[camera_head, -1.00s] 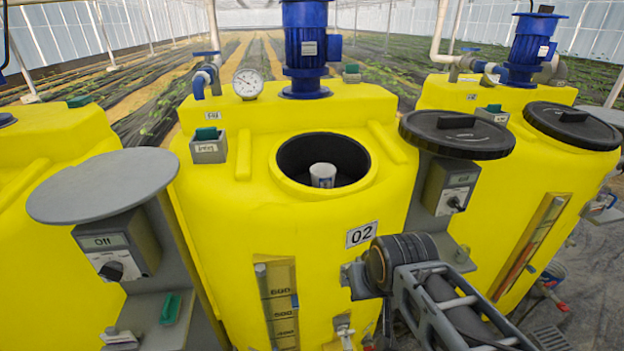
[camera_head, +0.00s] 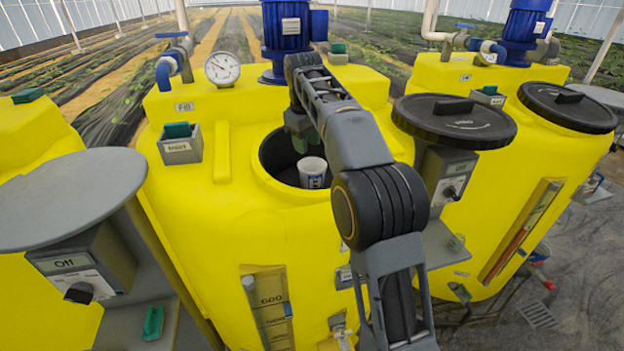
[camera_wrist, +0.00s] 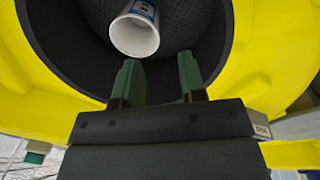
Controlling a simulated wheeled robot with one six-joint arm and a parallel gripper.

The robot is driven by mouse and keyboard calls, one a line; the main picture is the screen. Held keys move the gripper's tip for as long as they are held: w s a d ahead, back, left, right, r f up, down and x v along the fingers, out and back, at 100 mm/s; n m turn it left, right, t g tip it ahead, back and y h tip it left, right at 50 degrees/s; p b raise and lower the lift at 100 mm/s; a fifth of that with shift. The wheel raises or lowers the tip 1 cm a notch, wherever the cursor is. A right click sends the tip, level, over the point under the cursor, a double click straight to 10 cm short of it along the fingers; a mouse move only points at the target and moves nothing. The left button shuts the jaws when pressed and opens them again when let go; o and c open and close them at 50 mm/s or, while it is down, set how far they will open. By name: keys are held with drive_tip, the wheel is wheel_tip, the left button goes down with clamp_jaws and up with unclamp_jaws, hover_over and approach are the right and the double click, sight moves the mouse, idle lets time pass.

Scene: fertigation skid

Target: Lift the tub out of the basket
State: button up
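The tub (camera_head: 312,172) is a small white cup with a blue label. It sits inside the dark basket (camera_head: 273,162) in the round opening of the yellow tank. In the wrist view the tub (camera_wrist: 136,32) shows its open rim, tilted in the picture, against the basket's dark mesh (camera_wrist: 190,22). My gripper (camera_wrist: 159,75) has two green fingers spread apart with nothing between them. The tub is beyond the fingertips, slightly left of their middle, and apart from them. In the head view my gripper (camera_head: 299,128) is over the opening's far side, partly hidden by my arm.
A blue motor (camera_head: 286,35) stands behind the opening and a pressure gauge (camera_head: 222,68) to its left. A black lid (camera_head: 455,122) rests on a stand at the right. A grey round plate (camera_head: 68,198) and control box (camera_head: 80,275) stand at the left front.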

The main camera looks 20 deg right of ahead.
drive_tip(key=w+f+n, duration=0.1)
drive_tip(key=w+f, duration=0.1)
drive_tip(key=w, duration=0.2)
drive_tip(key=b, duration=0.2)
hover_over(305, 179)
wheel_tip(305, 179, down, 8)
drive_tip(key=shift+g, duration=0.4)
drive_tip(key=shift+w+d+f, duration=0.1)
drive_tip(key=shift+f, duration=1.45)
drive_tip(key=shift+w+f, duration=0.1)
drive_tip(key=shift+f, duration=1.4)
clamp_jaws()
